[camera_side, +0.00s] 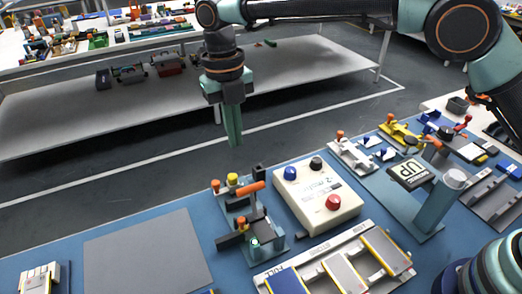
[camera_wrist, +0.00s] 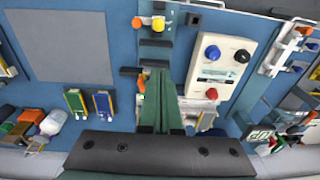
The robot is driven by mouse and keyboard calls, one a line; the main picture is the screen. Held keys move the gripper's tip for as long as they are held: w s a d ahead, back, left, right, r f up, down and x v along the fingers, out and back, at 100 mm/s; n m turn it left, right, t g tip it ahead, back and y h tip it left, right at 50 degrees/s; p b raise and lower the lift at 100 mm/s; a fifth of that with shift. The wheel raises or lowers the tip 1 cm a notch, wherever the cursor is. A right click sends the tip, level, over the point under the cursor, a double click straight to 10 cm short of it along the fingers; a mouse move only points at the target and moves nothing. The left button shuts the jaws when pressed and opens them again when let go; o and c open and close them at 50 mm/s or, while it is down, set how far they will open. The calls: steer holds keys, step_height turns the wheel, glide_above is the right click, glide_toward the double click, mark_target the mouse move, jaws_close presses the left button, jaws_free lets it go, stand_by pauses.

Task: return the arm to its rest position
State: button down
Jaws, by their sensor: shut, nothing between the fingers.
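My gripper (camera_side: 233,137) hangs pointing down above the far side of the blue bench, its green fingers together with nothing between them. In the wrist view my gripper (camera_wrist: 157,72) shows the two fingers side by side, shut and empty. In the side view it is up and to the left of the white control box (camera_side: 317,193) and above the clamp fixture (camera_side: 240,190) with orange and yellow knobs. The fingers appear clear of everything in both views.
The blue bench (camera_side: 135,245) carries a grey mat (camera_side: 147,254), a tray of pouch cells (camera_side: 340,268), a teal stand with a display (camera_side: 410,174) and yellow and white clamps at right. A grey shelf (camera_side: 300,80) stands behind across the floor. Air around my gripper looks free.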

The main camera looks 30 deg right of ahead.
steer(key=s+d+r+m+t+y, duration=0.1)
steer(key=d+r+m+t, duration=0.1)
steer(key=d+r+m, duration=0.5)
steer(key=s+d+r+m+t, duration=0.1)
steer(key=d+r+m, duration=0.3)
steer(key=d+m, duration=0.55)
steer(key=s+d+f+m+t, duration=0.3)
steer(key=s+d+m, duration=0.9)
steer(key=m, duration=0.7)
steer(key=shift+s+d+f, duration=0.2)
steer(key=shift+s+f, duration=0.35)
steer(key=shift+s, duration=0.2)
